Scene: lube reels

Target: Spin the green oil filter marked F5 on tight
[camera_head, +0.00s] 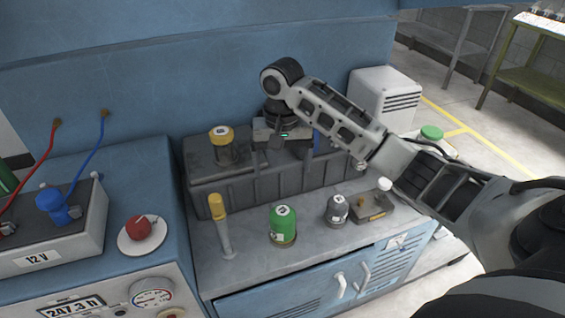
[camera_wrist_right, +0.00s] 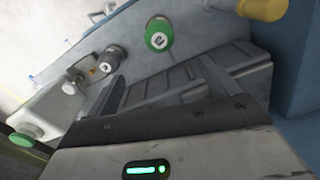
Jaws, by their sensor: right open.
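A green filter (camera_head: 283,225) with a white label on top stands upright on the grey worktop, in front of the dark ribbed block (camera_head: 225,183). Its marking is too small to read. It also shows at the top of the right wrist view (camera_wrist_right: 158,35). My right gripper (camera_head: 283,137) is over the block, behind the green filter and apart from it. In the wrist view its jaws (camera_wrist_right: 162,85) are open with nothing held between them; the ribbed block shows beyond them. My left gripper is out of view.
A yellow-topped filter (camera_head: 222,145) sits on the block. A yellow-handled tool (camera_head: 218,222) stands left of the green filter, a dark grey filter (camera_head: 337,210) and a small metal box (camera_head: 372,207) right of it. The worktop's front strip is clear.

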